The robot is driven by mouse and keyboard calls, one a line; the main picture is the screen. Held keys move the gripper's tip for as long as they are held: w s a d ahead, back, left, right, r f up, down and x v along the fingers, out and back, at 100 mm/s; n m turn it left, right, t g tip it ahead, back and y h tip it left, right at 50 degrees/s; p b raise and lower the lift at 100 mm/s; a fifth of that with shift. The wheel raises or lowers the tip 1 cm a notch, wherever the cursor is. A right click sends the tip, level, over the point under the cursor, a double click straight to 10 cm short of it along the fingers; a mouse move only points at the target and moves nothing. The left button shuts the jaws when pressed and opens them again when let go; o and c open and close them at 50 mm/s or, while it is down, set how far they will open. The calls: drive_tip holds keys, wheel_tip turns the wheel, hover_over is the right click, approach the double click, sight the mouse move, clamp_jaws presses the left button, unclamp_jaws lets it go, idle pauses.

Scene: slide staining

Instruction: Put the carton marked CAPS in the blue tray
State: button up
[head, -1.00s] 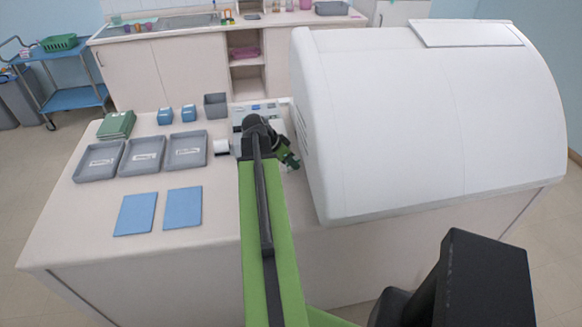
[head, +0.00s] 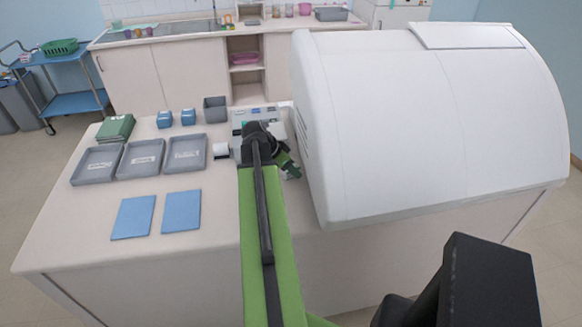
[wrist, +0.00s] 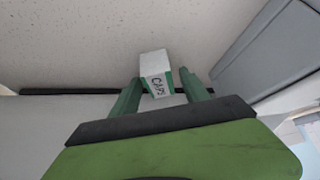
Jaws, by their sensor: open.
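The carton marked CAPS (wrist: 157,74), white with green, shows in the wrist view just beyond and between my gripper's fingertips. My gripper (wrist: 160,92) is open, its two green fingers on either side of the carton's near end; I cannot tell whether they touch it. In the head view my gripper (head: 290,168) is low over the table beside the white hood, and I cannot make out the carton there. Two flat blue pieces (head: 133,217) (head: 181,210) lie at the table's front left; I cannot tell whether either is the blue tray.
Three labelled grey trays (head: 97,181) stand in a row on the left. Behind them are a green stack (head: 115,128), two small blue boxes (head: 188,116) and a grey bin (head: 215,109). The large white hood (head: 430,130) fills the right.

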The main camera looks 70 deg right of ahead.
drive_tip(key=p+v, duration=0.9)
drive_tip(key=v, duration=0.3)
